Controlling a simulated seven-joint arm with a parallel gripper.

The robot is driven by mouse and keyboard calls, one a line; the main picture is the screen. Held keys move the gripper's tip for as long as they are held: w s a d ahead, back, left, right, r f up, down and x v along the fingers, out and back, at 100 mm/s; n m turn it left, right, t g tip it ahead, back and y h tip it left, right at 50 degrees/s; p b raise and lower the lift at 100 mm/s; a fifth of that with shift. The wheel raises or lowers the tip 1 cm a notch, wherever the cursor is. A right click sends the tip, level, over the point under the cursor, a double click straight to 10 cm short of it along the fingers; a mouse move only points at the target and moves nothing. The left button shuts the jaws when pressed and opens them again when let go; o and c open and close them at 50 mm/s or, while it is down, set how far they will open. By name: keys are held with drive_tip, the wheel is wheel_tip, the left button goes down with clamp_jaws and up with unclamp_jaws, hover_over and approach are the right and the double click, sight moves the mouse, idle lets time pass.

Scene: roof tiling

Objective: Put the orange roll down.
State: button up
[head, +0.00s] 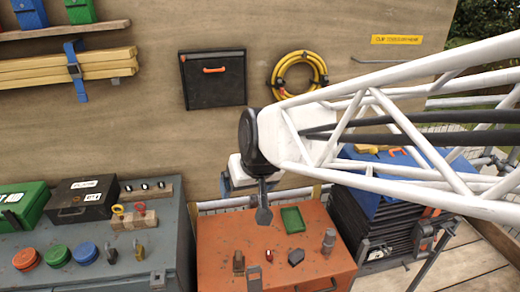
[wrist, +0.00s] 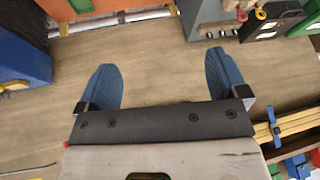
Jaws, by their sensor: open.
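A round, flat orange roll (head: 27,259) lies on the grey cabinet (head: 140,250) at the lower left of the head view, beside a green roll (head: 57,255) and a blue roll (head: 86,253). I cannot make out an orange roll in the wrist view. My gripper (wrist: 159,62) shows two blue fingers spread wide apart, with nothing between them. In the head view, my gripper (head: 264,214) hangs above the orange chest, to the right of the rolls and well apart from them.
The orange chest (head: 225,235) carries a green tray (head: 292,219) and several small tools. A black case (head: 82,199) and a green case (head: 22,205) stand at the back of the grey cabinet. The wooden wall (head: 150,130) holds a black panel and a yellow hose (head: 299,56).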

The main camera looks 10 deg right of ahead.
drive_tip(key=s+d+m+g+h, duration=0.2)
drive_tip(key=s+d, duration=0.9)
drive_tip(key=s, duration=0.1)
drive_tip(key=shift+s+f, duration=0.25)
drive_tip(key=shift+o, duration=0.5)
